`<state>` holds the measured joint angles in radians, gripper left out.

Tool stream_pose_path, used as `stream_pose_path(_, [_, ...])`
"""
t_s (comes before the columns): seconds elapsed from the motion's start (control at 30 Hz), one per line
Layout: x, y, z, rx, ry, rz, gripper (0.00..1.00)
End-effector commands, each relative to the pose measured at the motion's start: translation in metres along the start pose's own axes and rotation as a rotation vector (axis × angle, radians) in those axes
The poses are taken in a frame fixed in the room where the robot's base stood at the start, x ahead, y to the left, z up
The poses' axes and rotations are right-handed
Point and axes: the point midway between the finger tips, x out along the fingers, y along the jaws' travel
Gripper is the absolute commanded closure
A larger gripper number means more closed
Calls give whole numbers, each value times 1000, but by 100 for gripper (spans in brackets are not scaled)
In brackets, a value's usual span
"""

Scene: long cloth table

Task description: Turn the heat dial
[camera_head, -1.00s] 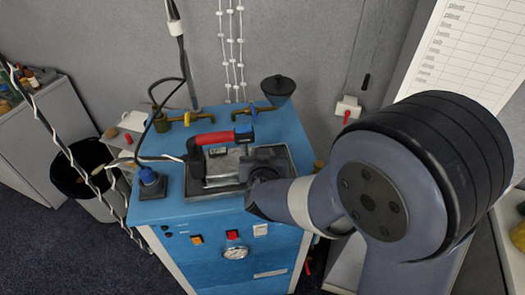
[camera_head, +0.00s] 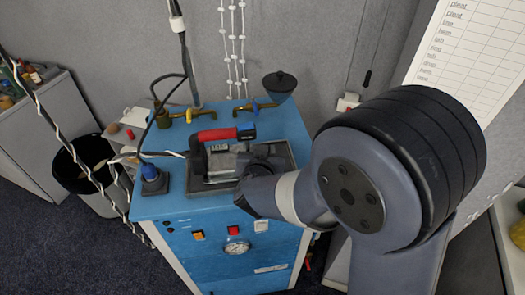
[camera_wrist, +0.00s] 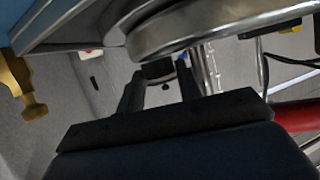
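The iron, with a red and black handle (camera_head: 224,134) and a metal body (camera_head: 222,165), rests on a dark tray (camera_head: 198,184) on top of the blue boiler cabinet (camera_head: 180,207). My gripper (camera_wrist: 161,70) is at the iron's right side; my wrist hides its fingers in the head view. In the wrist view the two dark fingers are apart. A short dark round knob (camera_wrist: 160,69), apparently the heat dial, shows between their tips, under a shiny metal rim (camera_wrist: 215,32). I cannot tell whether the fingers touch it.
Brass valves (camera_head: 187,116) and a dark funnel (camera_head: 279,84) stand at the cabinet's back. A blue-capped fitting (camera_head: 152,178) with a cable is left of the iron. The cabinet front has a gauge (camera_head: 237,247) and a red switch (camera_head: 233,230). A dark bin (camera_head: 82,163) stands left.

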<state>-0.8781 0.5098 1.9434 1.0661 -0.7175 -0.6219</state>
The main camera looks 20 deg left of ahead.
Motion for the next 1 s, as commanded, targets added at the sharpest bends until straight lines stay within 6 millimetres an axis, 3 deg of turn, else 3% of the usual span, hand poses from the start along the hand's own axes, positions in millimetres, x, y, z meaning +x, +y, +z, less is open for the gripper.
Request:
stream_pose_path(0.23, [0,0,0,-1,-1,-2,47])
stream_pose_path(0.67, [0,-1,2,-5,-4,-11,47])
stream_pose_path(1.0, [1,2,1,-45,-1,-114,47])
